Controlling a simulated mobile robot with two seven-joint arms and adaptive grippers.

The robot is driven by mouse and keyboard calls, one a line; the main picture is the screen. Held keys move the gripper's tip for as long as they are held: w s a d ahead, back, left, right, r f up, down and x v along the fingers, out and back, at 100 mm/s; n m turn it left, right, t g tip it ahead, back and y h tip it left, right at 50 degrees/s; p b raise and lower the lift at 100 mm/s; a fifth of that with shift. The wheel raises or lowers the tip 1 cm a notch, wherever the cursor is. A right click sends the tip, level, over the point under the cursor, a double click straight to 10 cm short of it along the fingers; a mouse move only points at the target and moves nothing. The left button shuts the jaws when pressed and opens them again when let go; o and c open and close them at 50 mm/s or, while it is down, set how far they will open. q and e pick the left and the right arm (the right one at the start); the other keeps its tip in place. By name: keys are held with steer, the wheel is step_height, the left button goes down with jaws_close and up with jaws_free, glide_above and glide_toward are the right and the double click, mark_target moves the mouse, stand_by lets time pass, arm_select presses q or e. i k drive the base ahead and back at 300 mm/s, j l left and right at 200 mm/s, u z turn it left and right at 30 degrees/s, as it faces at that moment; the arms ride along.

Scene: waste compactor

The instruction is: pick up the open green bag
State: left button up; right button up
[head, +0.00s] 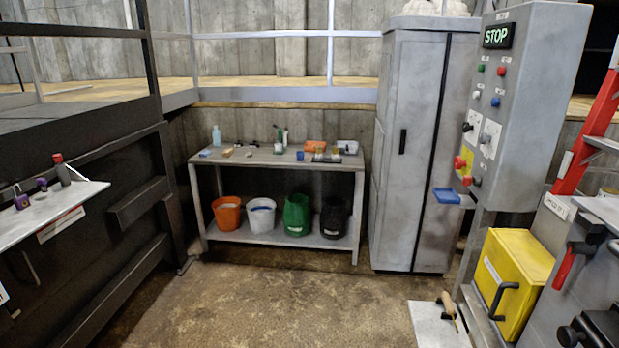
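A green open-topped bag (297,215) with a pale label low on its front stands upright on the lower shelf of a grey metal workbench (278,163). It sits between a white bucket (262,217) and a black container (333,219). Its dark opening faces up; I cannot make out anything inside. Neither of my grippers shows in the head view.
An orange bucket (227,215) stands left on that shelf. Bottles and small items cover the bench top. A grey cabinet (408,145) stands right of the bench. A control panel (510,100) and yellow box (513,280) are at right. The floor (270,295) before the bench is clear.

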mark_target(297, 215)
steer(key=i, duration=2.35)
steer(key=i+j+z, duration=0.1)
steer(key=i, duration=1.1)
steer(key=i+j, duration=0.1)
steer(key=i, duration=1.05)
